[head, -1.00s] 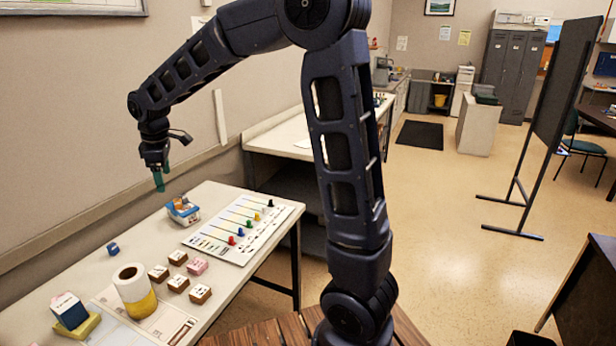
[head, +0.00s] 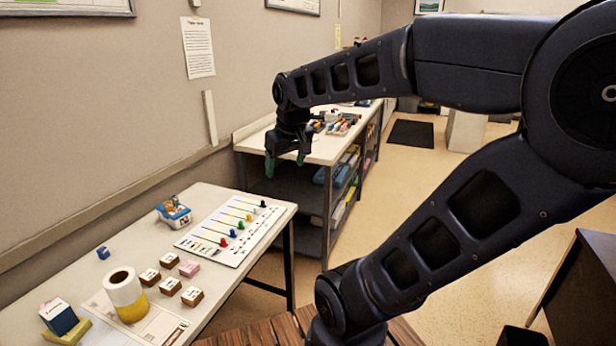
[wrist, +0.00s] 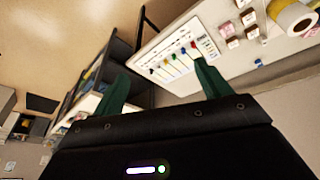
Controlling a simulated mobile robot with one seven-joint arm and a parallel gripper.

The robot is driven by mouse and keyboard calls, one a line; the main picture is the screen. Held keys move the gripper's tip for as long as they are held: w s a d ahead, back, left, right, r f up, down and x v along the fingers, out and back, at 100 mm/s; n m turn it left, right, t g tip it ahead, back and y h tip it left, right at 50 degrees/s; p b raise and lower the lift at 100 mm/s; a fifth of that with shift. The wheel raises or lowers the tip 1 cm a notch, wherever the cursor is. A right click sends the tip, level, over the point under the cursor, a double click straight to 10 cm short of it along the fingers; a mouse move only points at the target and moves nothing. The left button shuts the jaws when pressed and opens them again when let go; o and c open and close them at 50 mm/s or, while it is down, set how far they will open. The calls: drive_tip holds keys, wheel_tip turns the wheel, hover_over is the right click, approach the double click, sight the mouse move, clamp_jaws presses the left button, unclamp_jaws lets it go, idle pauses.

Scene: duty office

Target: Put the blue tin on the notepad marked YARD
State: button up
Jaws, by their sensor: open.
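My gripper (head: 286,162) is open and empty, with two green fingers, in the air beyond the near table's far edge and in front of the shelved bench. Its fingers also show spread in the wrist view (wrist: 163,85). A dark blue box-shaped thing with a white labelled top (head: 59,316) rests on a yellow pad or block (head: 75,335) at the near table's lower left, far from my gripper. A smaller blue block (head: 103,253) lies alone near the wall. I cannot tell which of these is the blue tin. No YARD marking is readable.
The near table (head: 215,195) holds a white board with coloured pegs (head: 222,236), a blue-and-white item (head: 174,212), a white-and-yellow roll (head: 125,296) and several small marked blocks (head: 150,277). A shelved bench (head: 325,152) stands behind, with items on top.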

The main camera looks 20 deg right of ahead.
drive_tip(key=s+d+f+m, duration=0.2)
drive_tip(key=s+d+m, duration=0.1)
drive_tip(key=s, duration=0.2)
drive_tip(key=shift+s+d+t, duration=0.3)
drive_tip(key=shift+d, duration=0.1)
